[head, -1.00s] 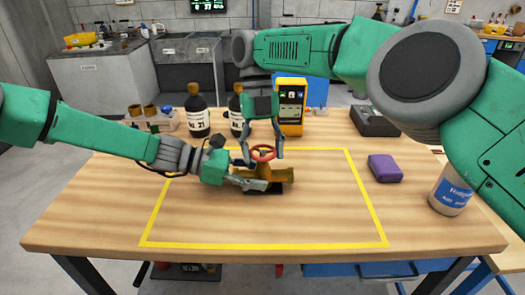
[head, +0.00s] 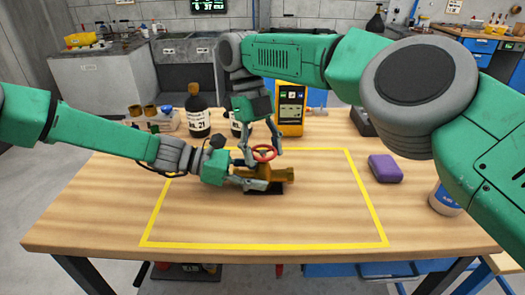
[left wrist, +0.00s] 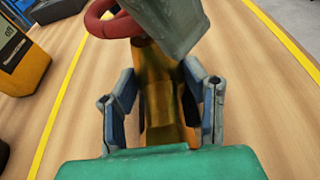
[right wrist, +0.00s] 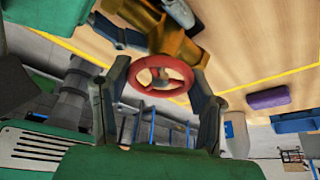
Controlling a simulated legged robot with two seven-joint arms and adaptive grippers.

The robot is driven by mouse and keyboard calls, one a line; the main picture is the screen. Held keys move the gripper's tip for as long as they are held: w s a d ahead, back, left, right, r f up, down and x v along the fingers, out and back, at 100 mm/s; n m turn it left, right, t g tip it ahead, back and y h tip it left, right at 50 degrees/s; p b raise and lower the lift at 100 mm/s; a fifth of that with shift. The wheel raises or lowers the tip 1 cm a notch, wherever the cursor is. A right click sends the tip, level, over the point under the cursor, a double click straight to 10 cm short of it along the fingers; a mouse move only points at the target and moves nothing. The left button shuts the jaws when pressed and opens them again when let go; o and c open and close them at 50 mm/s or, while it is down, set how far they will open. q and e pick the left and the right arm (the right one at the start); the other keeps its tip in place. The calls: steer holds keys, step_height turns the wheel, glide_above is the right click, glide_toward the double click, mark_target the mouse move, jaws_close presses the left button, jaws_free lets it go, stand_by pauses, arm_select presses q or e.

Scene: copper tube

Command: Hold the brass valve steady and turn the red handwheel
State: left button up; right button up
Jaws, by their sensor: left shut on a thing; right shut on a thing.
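The brass valve (head: 279,174) lies on a dark base inside the yellow outline, its body running sideways; it also shows in the left wrist view (left wrist: 160,105). The red handwheel (head: 264,153) sits on top of it. My left gripper (head: 262,184) is shut on the valve body from the left, one finger on each side. My right gripper (head: 264,148) comes from above and is shut on the handwheel, with its fingers at opposite sides of the rim; the handwheel shows between them in the right wrist view (right wrist: 162,75). The dark base is partly hidden.
A purple block (head: 385,168) lies right of the outline. Dark bottles (head: 199,118) and a yellow meter (head: 291,105) stand behind the valve. The front of the table is clear.

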steer(key=shift+w+d, duration=0.1)
steer(key=shift+d, duration=0.05)
steer(key=o, duration=1.2)
steer(key=shift+m, duration=0.4)
